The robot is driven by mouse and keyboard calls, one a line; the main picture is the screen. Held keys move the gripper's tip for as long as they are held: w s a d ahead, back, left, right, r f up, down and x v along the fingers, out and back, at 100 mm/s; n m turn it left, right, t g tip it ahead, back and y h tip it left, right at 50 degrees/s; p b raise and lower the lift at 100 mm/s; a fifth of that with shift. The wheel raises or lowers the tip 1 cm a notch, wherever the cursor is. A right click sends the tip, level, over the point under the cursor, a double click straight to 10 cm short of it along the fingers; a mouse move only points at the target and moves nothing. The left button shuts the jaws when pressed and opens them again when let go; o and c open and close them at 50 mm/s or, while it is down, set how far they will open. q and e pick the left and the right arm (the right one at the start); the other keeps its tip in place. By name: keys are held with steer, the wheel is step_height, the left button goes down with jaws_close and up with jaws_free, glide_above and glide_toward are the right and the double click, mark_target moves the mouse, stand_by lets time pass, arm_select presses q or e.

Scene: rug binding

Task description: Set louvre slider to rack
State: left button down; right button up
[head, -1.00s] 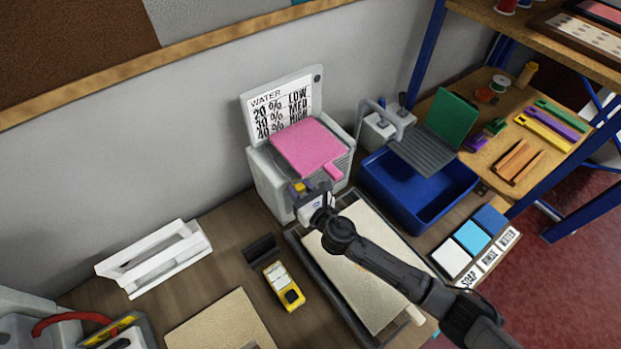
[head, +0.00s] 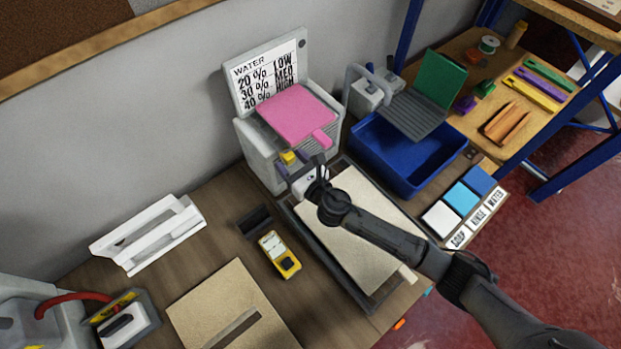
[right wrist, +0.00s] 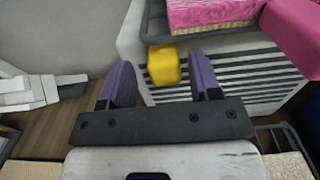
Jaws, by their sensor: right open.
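The louvre slider is a small yellow block (head: 288,157) on the front of a pale grey louvred box (head: 262,160). In the right wrist view the yellow block (right wrist: 163,65) sits at the left end of dark horizontal slats (right wrist: 235,75). My right gripper (head: 302,167) is open at the box front. Its two purple fingers (right wrist: 162,82) lie on either side of the block in that view, with gaps showing; I cannot tell the depth between them. A pink pad (head: 297,113) lies on a rack on top of the box. My left gripper is not in view.
A chart (head: 268,72) reading WATER with percentages stands behind the pad. A blue tub (head: 400,170) stands right of the box. A framed beige board (head: 365,225) lies under my right arm. A yellow meter (head: 279,254) and white holder (head: 148,235) are to the left.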

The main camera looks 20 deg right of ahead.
steer(key=v, duration=1.2)
stand_by(0.3)
